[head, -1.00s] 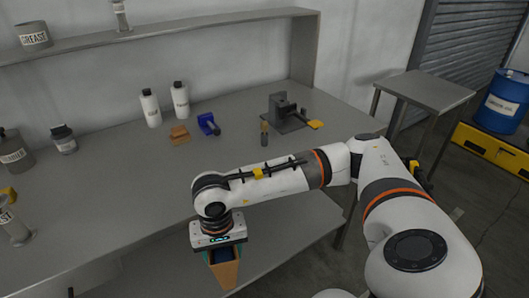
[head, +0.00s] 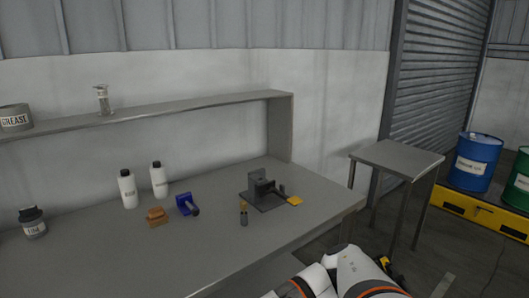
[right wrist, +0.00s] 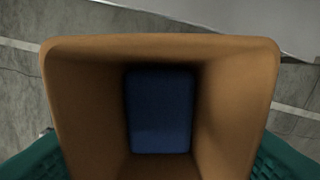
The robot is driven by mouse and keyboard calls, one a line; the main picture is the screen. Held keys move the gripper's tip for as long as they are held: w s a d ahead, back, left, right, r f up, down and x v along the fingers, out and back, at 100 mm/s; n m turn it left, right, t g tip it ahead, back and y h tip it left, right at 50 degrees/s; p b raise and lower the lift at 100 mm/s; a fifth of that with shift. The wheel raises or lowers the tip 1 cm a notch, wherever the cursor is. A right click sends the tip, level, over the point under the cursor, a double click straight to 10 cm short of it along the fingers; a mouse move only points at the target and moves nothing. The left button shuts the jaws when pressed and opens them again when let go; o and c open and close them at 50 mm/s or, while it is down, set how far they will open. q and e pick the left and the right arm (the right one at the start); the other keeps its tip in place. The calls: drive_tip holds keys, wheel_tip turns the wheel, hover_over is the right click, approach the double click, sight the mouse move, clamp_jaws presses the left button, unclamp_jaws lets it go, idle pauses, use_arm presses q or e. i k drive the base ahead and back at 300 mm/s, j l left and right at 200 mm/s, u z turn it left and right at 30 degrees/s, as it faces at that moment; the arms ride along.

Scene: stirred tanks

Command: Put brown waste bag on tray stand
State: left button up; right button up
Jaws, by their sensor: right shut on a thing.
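The brown waste bag (right wrist: 75,95) fills the right wrist view, its open top facing the camera. A dark blue block-like thing (right wrist: 160,110) shows at its bottom. My right gripper (right wrist: 162,158) is shut on the bag, with a green finger at each side low in that view. In the head view only part of my right arm shows at the bottom edge; gripper and bag are out of that picture. The tray stand, a small grey metal table (head: 397,157), stands right of the workbench with a bare top. My left gripper is not in view.
The workbench (head: 110,255) holds two white bottles (head: 143,186), a brown block (head: 157,217), a blue tool (head: 187,204) and a dark fixture (head: 262,190). A gap of floor separates bench and stand. A blue drum (head: 476,163) stands on a yellow base (head: 470,207) beyond.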

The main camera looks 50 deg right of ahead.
sight(404, 154)
drive_tip(key=l+z, duration=0.4)
drive_tip(key=l, duration=3.75)
drive_tip(key=k, duration=0.05)
